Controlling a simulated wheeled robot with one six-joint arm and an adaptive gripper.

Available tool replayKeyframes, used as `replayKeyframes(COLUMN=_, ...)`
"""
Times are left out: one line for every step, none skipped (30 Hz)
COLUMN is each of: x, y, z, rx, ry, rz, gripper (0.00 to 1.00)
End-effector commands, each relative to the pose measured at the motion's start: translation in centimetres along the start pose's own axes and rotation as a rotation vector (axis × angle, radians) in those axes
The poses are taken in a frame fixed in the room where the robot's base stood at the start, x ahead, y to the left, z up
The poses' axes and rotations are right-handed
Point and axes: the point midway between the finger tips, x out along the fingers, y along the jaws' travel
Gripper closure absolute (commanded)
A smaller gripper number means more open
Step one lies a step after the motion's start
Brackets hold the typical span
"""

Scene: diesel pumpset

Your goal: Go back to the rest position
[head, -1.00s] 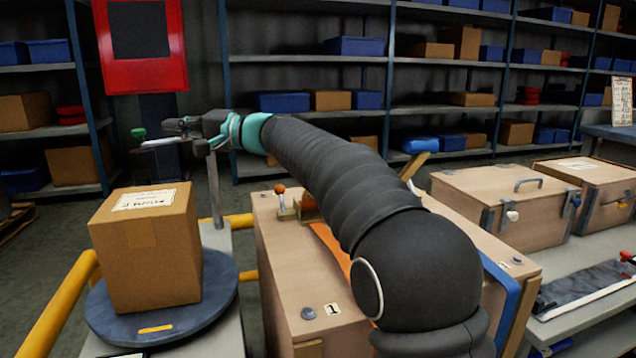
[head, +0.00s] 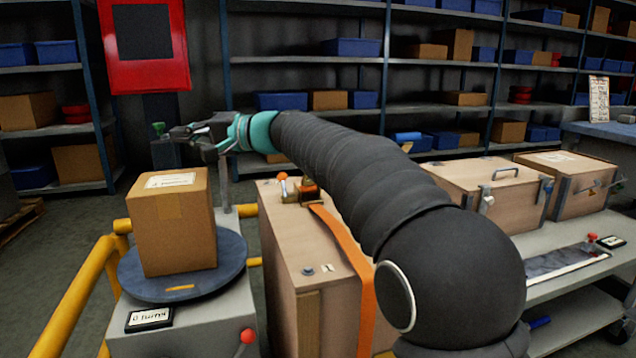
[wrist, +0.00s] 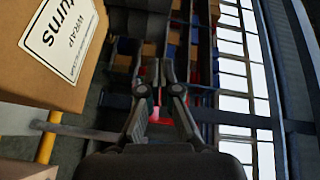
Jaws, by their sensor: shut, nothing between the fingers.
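My gripper (head: 196,132) is at the end of my black-sleeved arm, reaching out to the left in the head view. It is above and behind the cardboard box on the turntable and touches nothing that I can see. In the wrist view my gripper (wrist: 159,90) points away from the camera with its fingers shut and empty. Shelving shows beyond the fingers.
A cardboard box (head: 172,235) stands on a round grey turntable (head: 140,288); yellow rails (head: 72,297) run beside it. A wooden crate (head: 285,245) with an orange strap (head: 352,257) stands below my arm. Lidded cases (head: 470,195) sit on a bench at right.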

Motion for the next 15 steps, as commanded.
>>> replayKeyframes(x=-0.8, y=0.0, z=0.2, rx=-0.008, ry=0.005, rz=0.022, gripper=1.0)
replayKeyframes(x=-1.2, y=0.0, z=0.4, rx=-0.012, ry=0.007, rz=0.036, gripper=1.0)
replayKeyframes(x=-1.8, y=0.2, z=0.6, rx=-0.02, ry=0.009, rz=0.058, gripper=1.0)
replayKeyframes(x=-2.3, y=0.4, z=0.8, rx=-0.025, ry=0.012, rz=0.074, gripper=1.0)
replayKeyframes(x=-2.9, y=0.5, z=1.0, rx=-0.031, ry=0.015, rz=0.092, gripper=1.0)
replayKeyframes(x=-3.7, y=0.7, z=1.2, rx=-0.04, ry=0.019, rz=0.117, gripper=1.0)
replayKeyframes(x=-4.3, y=0.9, z=1.5, rx=-0.046, ry=0.022, rz=0.137, gripper=1.0)
replayKeyframes(x=-4.9, y=1.1, z=1.8, rx=-0.053, ry=0.025, rz=0.158, gripper=1.0)
replayKeyframes(x=-5.9, y=1.4, z=2.2, rx=-0.063, ry=0.029, rz=0.19, gripper=1.0)
replayKeyframes(x=-6.8, y=1.6, z=2.5, rx=-0.071, ry=0.033, rz=0.217, gripper=1.0)
replayKeyframes(x=-7.7, y=2.0, z=2.9, rx=-0.079, ry=0.038, rz=0.245, gripper=1.0)
replayKeyframes(x=-9.1, y=2.4, z=3.5, rx=-0.091, ry=0.043, rz=0.287, gripper=1.0)
replayKeyframes(x=-10.3, y=2.8, z=4.1, rx=-0.101, ry=0.049, rz=0.323, gripper=1.0)
replayKeyframes(x=-11.5, y=3.2, z=4.6, rx=-0.112, ry=0.054, rz=0.361, gripper=1.0)
replayKeyframes(x=-13.2, y=3.9, z=5.5, rx=-0.126, ry=0.06, rz=0.413, gripper=1.0)
